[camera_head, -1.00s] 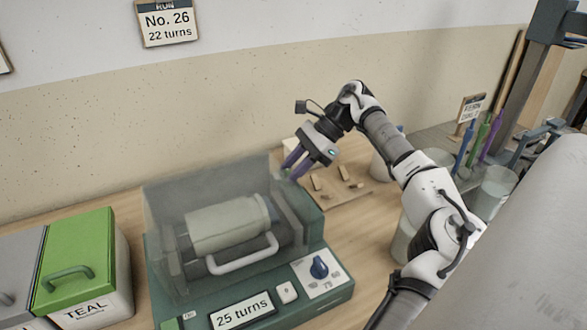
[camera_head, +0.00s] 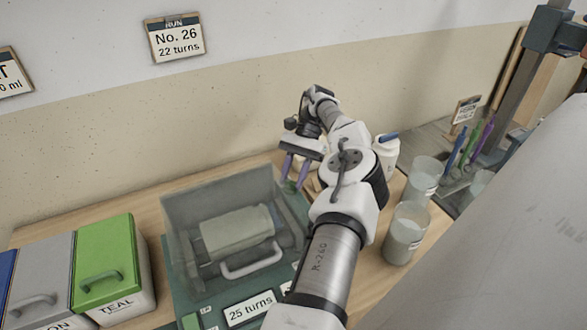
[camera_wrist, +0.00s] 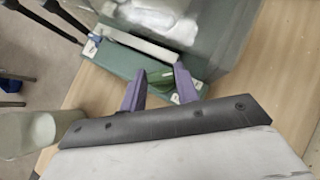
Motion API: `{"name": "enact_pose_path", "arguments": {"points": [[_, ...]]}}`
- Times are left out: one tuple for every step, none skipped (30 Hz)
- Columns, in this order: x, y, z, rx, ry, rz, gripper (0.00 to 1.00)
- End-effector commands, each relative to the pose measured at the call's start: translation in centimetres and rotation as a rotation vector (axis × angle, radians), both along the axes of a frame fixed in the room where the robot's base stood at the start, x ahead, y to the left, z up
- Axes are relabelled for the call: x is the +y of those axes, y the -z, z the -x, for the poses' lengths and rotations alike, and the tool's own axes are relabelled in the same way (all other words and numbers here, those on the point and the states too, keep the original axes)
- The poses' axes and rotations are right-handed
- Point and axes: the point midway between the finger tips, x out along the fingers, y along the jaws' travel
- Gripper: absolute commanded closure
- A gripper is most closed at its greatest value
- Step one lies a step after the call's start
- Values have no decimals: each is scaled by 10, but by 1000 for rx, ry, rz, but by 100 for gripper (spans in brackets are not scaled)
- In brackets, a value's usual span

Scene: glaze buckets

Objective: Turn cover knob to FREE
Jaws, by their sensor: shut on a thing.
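The green machine (camera_head: 181,262) stands on the wooden table with its clear cover (camera_head: 185,203) over a pale jar (camera_head: 235,228) lying on its side. A white handle (camera_head: 253,262) is at the cover's front. My gripper (camera_head: 293,184) is at the machine's right end, its purple fingers pointing down. In the wrist view, my gripper (camera_wrist: 160,74) is shut on the small green cover knob (camera_wrist: 161,79) on the casing. White labels (camera_wrist: 90,48) lie near it; their words are too blurred to read. The knob's pointing direction is unclear.
A display (camera_head: 250,308) reads "25 turns"; a wall sign (camera_head: 175,38) reads "No. 26, 22 turns". Green-lidded TEAL (camera_head: 105,262) and grey-lidded (camera_head: 42,275) buckets stand left. Cups (camera_head: 404,240) and a white bottle (camera_head: 386,150) stand right of my arm.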

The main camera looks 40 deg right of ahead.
Motion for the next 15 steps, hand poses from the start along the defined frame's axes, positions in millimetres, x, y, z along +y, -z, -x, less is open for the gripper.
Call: {"name": "enact_pose_path", "arguments": {"points": [[0, -3, -1, 2, -21, 6, 92], [-1, -3, -1, 2, -33, 6, 92], [-1, -3, -1, 2, -48, 7, 92], [0, -2, -1, 1, -60, 6, 92], [0, -2, -1, 2, -71, 6, 92], [0, -2, -1, 1, -83, 6, 92], [0, -2, -2, 1, -93, 6, 92], [0, -2, -2, 1, -100, 6, 92], [0, -2, -2, 1, -112, 6, 92], [0, -2, -2, 1, -119, 6, 92], [0, -1, -2, 0, -126, 4, 92], [0, -1, -2, 0, -134, 4, 92], [0, -1, -2, 0, -137, 4, 92], [0, -1, -2, -1, -142, 3, 92], [0, -1, -2, -1, -147, 3, 92]]}}
